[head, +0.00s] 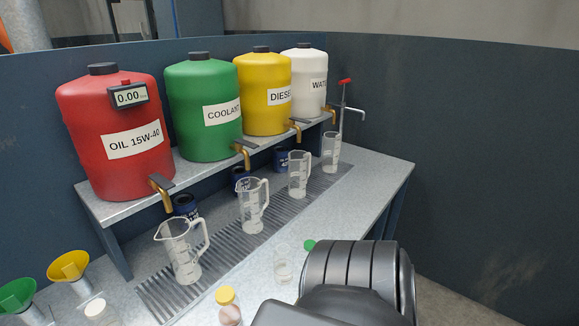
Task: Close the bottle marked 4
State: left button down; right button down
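Several small bottles stand along the front of the grey bench. A clear bottle (283,266) without a visible cap stands near the middle. A green cap (309,245) shows just behind and to its right, partly hidden by my dark arm. A bottle with a yellow cap (228,304) holding something reddish stands at the bottom edge. A white-capped bottle (100,312) is at the lower left, cut off by the frame. I cannot read a number 4 on any of them. My arm's dark links fill the bottom right; neither gripper shows.
Red (115,135), green (204,110), yellow (263,92) and white (303,82) tanks with taps stand on a raised shelf. Clear measuring jugs (182,250) stand on the drain grate (215,262). Yellow (69,266) and green (17,295) funnels are at left. The bench's right end is clear.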

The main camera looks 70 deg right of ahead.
aim_at(283, 258)
jog(key=z, duration=2.1)
